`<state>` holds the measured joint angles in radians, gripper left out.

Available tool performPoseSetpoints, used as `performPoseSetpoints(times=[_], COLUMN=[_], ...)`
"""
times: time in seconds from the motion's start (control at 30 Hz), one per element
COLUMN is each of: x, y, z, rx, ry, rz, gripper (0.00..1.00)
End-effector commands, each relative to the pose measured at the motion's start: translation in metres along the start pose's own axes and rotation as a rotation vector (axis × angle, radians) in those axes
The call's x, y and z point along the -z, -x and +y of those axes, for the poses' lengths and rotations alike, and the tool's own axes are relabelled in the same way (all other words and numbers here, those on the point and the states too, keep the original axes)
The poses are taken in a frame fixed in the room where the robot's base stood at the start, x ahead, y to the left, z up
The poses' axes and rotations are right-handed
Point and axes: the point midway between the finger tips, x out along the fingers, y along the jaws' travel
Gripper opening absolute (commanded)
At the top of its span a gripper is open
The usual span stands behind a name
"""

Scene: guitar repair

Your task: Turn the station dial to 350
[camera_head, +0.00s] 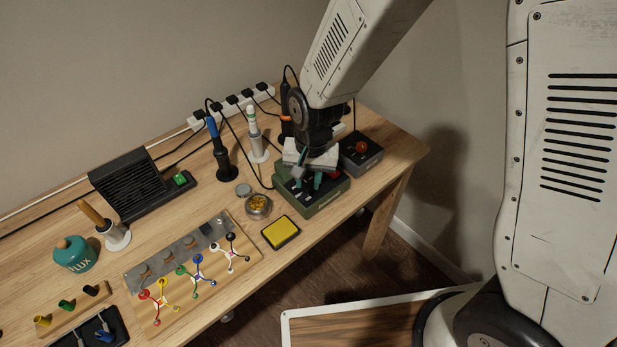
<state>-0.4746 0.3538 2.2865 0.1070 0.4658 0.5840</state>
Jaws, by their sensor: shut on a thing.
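The green soldering station (326,204) stands near the front edge of the wooden bench, right of the middle. My gripper (306,181) comes down on it from above. Its fingers are shut on the station dial at the top of the box. The dial itself is hidden by the fingers, so its pointer and the number it stands at cannot be read. A small red part (334,173) shows on the station to the right of the fingers.
A dark box with an orange-red knob (361,147) stands close on the right. A power strip (233,106) runs along the wall.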

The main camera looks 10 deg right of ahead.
Motion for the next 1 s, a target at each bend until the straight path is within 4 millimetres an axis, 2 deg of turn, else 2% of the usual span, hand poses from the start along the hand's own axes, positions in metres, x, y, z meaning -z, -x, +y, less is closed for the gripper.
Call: performPoseSetpoints(times=[0.63, 0.67, 0.73, 1.0], x=[0.0014, 0.0015, 0.0013, 0.0005], y=[0.0009, 0.0009, 0.0008, 0.0008], z=[-0.0010, -0.0011, -0.0009, -0.0006], rx=[0.003, 0.003, 0.002, 0.001], ry=[-0.053, -0.053, -0.053, -0.053], rz=[0.007, 0.008, 0.007, 0.005], gripper=[0.04, 0.29, 0.48, 0.48])
